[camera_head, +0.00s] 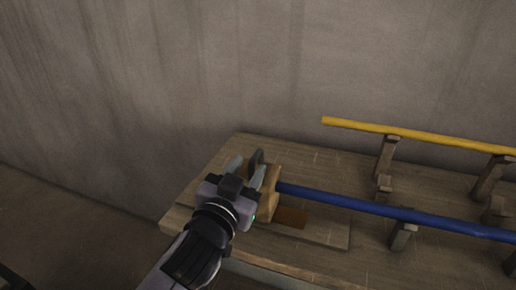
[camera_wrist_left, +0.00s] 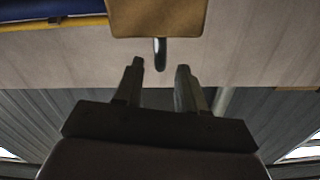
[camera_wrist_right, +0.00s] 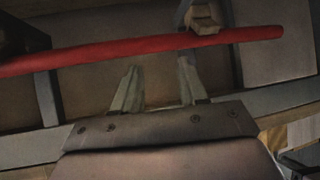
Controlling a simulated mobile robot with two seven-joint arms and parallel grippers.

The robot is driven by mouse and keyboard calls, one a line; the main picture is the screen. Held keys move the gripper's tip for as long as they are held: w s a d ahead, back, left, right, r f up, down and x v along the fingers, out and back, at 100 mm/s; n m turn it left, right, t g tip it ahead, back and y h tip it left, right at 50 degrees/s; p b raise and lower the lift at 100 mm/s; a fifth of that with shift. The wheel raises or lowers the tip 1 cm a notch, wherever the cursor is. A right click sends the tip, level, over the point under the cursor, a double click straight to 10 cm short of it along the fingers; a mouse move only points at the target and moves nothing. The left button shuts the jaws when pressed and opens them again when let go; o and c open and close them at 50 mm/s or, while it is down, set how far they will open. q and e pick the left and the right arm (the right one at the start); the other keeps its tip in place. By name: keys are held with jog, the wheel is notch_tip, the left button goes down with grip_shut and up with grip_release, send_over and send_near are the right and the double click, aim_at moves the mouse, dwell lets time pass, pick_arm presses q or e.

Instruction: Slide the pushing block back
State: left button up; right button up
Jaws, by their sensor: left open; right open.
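The pushing block (camera_head: 271,193) is a tan wooden block at the left end of the bench, against the left end of the blue rod (camera_head: 370,207). In the left wrist view the block (camera_wrist_left: 158,18) is at the top, with a dark rounded handle (camera_wrist_left: 160,52) projecting toward my gripper. My left gripper (camera_head: 248,170) is open at the block's left side. In its wrist view the gripper (camera_wrist_left: 160,68) has its fingertips apart on either side of the handle's end, apparently not gripping it. My right gripper (camera_wrist_right: 158,68) is open and empty, seen only in its wrist view.
The wooden bench (camera_head: 300,157) carries a low board (camera_head: 325,234) with a reddish-brown patch (camera_head: 290,217). A yellow rod (camera_head: 420,137) rests on wooden posts farther back. A red rod (camera_wrist_right: 150,48) crosses in front of my right gripper. A bare wall stands behind.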

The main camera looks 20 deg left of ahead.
aim_at(262, 147)
pick_arm(q)
jog(key=shift+w+r, duration=0.15)
jog(key=shift+w, duration=0.45)
jog(key=shift+w+d, duration=0.1)
jog(key=shift+w, duration=2.75)
grip_shut()
